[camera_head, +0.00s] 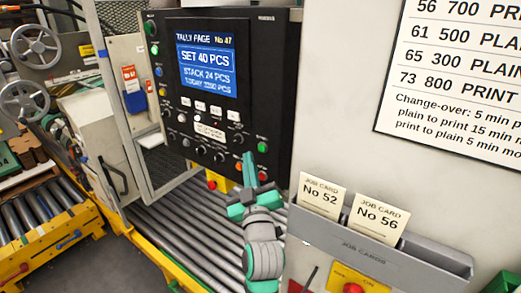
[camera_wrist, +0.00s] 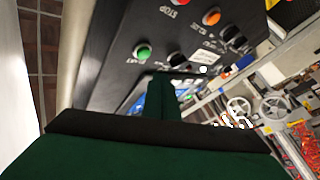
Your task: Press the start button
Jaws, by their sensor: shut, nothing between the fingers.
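The black control panel (camera_head: 275,75) carries a green button (camera_head: 262,147) at its lower right, with an orange-red button (camera_head: 263,176) below it. In the wrist view the green button (camera_wrist: 142,52) has a small, partly readable label ending in "ART". A "STOP" label (camera_wrist: 176,8) shows upside down near the top. My gripper (camera_head: 248,157) is shut and empty, with its fingers pointing up just left of and below the green button. In the wrist view the shut fingers (camera_wrist: 165,82) lie below the green button in the picture. I cannot tell the gap to the panel.
A blue screen (camera_head: 208,70) and several knobs fill the panel. A roller conveyor (camera_head: 190,230) runs below. At right stand a grey job card holder (camera_head: 370,255) with two cards and a yellow box with a red button (camera_head: 353,287), close to my arm.

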